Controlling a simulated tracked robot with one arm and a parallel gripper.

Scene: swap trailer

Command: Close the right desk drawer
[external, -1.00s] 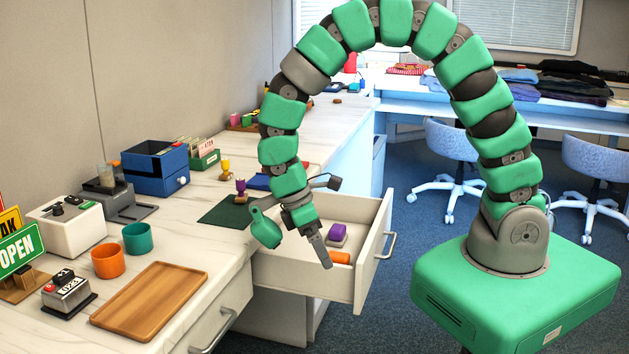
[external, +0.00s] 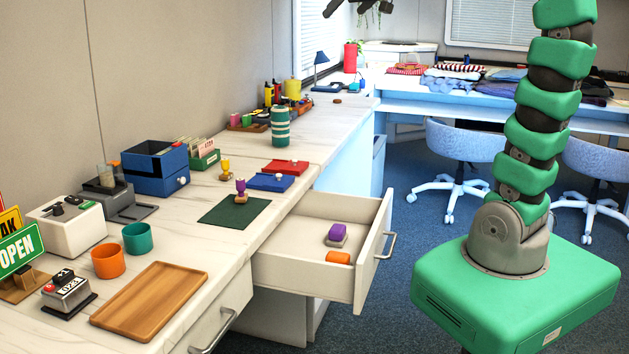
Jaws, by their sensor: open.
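The right desk drawer (external: 318,283) is white and stands pulled well out from the desk, its front panel and grey handle (external: 390,243) facing right. A purple-topped stamp (external: 338,232) and an orange item (external: 338,257) lie inside it. My gripper (external: 340,8) shows only as dark parts cut off by the top edge of the external view, high above and far from the drawer. It is open, and I see nothing held in it.
The white desktop (external: 240,262) holds a wooden tray (external: 150,303), orange and teal cups, a green mat (external: 234,212) and a striped green container (external: 280,127). A closed drawer handle (external: 214,330) is at lower left.

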